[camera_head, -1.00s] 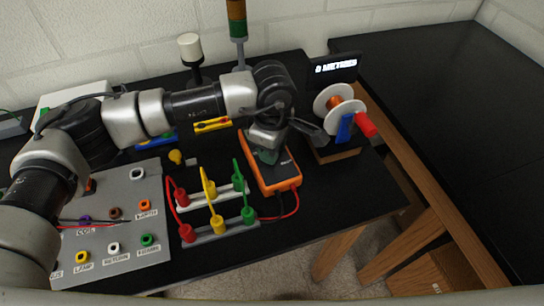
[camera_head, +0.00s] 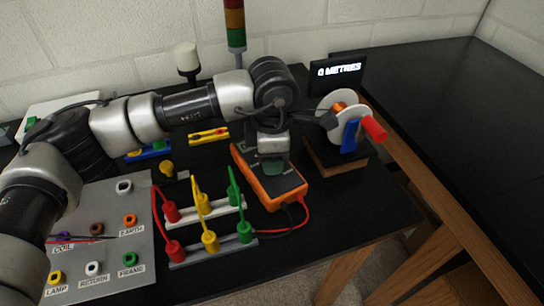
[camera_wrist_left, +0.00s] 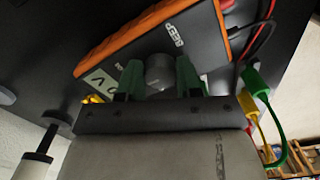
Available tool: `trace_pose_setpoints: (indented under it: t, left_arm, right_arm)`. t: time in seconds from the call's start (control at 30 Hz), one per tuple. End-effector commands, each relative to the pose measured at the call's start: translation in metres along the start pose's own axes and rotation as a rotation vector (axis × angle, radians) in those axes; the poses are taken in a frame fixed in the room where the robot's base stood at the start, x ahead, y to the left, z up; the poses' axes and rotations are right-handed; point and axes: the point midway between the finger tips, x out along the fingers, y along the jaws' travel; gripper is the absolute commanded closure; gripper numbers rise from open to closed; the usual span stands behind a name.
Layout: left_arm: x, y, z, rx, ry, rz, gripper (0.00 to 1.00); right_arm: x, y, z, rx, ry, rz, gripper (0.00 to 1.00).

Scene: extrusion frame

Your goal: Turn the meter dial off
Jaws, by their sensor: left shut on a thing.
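The orange meter (camera_head: 268,194) lies on the black table, with red and black leads at its near end. In the left wrist view the meter (camera_wrist_left: 126,35) has a dark face with the labels "V" and "BEEP". The round grey dial (camera_wrist_left: 160,72) sits between the green fingertips of my left gripper (camera_wrist_left: 160,78), which is shut on it. In the head view my left gripper (camera_head: 272,165) is over the middle of the meter and hides the dial. The dial's pointer setting cannot be made out. My right gripper is not in view.
Racks of red, yellow and green plugs (camera_head: 212,235) stand left of the meter. A grey socket panel (camera_head: 110,260) is further left. A wire spool on a wooden base (camera_head: 338,155) and a "0 METRES" display (camera_head: 338,72) stand behind right.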

Motion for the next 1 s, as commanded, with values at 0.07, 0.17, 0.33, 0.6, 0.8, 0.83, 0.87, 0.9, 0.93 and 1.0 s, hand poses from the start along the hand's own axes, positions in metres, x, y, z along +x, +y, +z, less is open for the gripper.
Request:
trace_pose_setpoints:
  t: [0.07,0.17,0.33,0.6,0.8,0.83,0.87,0.9,0.93,1.0]
  left_arm:
    - [-0.0008,0.0002,0.0002,0.001,-0.001,0.001,0.89]
    - [-0.0007,0.0002,0.0002,0.001,-0.001,0.001,0.89]
    - [-0.0006,0.0002,0.0002,0.001,-0.001,0.001,0.89]
    - [-0.0006,0.0003,0.0002,0.002,-0.001,0.001,0.89]
    - [-0.0006,0.0003,0.0002,0.002,-0.001,0.001,0.89]
    - [-0.0006,0.0003,0.0002,0.002,-0.001,0.001,0.89]
    - [-0.0006,0.0003,0.0001,0.002,-0.001,0.001,0.89]
    - [-0.0006,0.0003,0.0001,0.002,-0.001,0.001,0.89]
    - [-0.0006,0.0003,0.0001,0.002,-0.001,0.001,0.89]
    - [-0.0006,0.0003,0.0001,0.002,-0.001,0.001,0.62]
  right_arm:
    - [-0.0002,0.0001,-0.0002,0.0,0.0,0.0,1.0]
    - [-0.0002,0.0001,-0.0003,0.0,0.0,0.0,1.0]
    - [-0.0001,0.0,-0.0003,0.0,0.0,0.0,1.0]
    - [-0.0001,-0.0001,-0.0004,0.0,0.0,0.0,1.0]
    - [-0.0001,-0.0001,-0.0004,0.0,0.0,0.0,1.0]
    - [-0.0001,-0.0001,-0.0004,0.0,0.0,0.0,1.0]
    - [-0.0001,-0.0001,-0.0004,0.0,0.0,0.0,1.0]
    - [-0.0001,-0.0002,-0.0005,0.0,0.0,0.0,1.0]
    - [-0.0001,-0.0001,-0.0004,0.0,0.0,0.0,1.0]
    - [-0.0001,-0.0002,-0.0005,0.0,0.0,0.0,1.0]
